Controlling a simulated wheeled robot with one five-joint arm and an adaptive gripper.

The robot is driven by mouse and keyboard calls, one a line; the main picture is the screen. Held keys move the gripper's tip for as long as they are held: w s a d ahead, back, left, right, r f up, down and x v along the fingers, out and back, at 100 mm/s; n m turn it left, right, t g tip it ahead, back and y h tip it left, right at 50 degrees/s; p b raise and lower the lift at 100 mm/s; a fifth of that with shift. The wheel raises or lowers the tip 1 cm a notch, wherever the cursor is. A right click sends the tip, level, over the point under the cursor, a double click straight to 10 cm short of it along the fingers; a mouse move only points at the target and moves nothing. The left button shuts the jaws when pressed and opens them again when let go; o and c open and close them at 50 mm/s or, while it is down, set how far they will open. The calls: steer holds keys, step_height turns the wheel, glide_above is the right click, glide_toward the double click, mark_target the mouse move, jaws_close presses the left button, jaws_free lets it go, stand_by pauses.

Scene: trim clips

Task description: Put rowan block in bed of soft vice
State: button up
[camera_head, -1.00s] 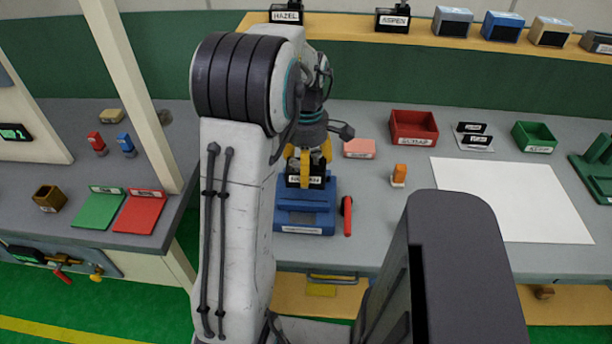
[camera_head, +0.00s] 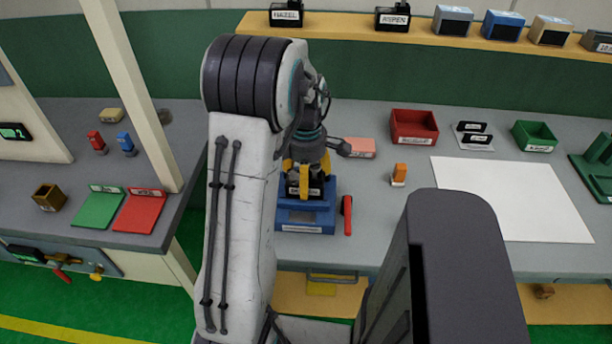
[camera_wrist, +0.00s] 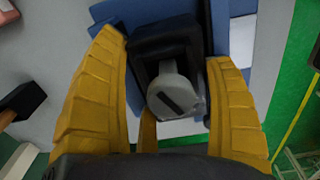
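The rowan block (camera_head: 304,181) is black with a white label too small to read for sure. My gripper (camera_head: 306,172) has its yellow fingers on both sides of it and holds it upright. In the wrist view the block (camera_wrist: 150,48) sits between the fingers of my gripper (camera_wrist: 165,75), with a grey rounded knob on it. The blue soft vice (camera_head: 323,215) is directly below and around the block on the bench's front edge, its red handle (camera_head: 347,215) at the right. The vice also shows in the wrist view (camera_wrist: 265,50). Whether the block touches the bed is hidden.
A pink block (camera_head: 361,148), an orange piece (camera_head: 398,174) and a red bin (camera_head: 413,127) lie to the right. A white sheet (camera_head: 510,200) covers the bench farther right. Hazel (camera_head: 286,15) and aspen (camera_head: 392,20) blocks stand on the back shelf.

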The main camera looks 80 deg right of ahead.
steer(key=o, duration=0.4)
step_height(320, 180, up, 12)
steer(key=p, duration=0.1)
steer(key=shift+r, duration=0.15)
stand_by(0.5)
steer(key=shift+a, duration=0.1)
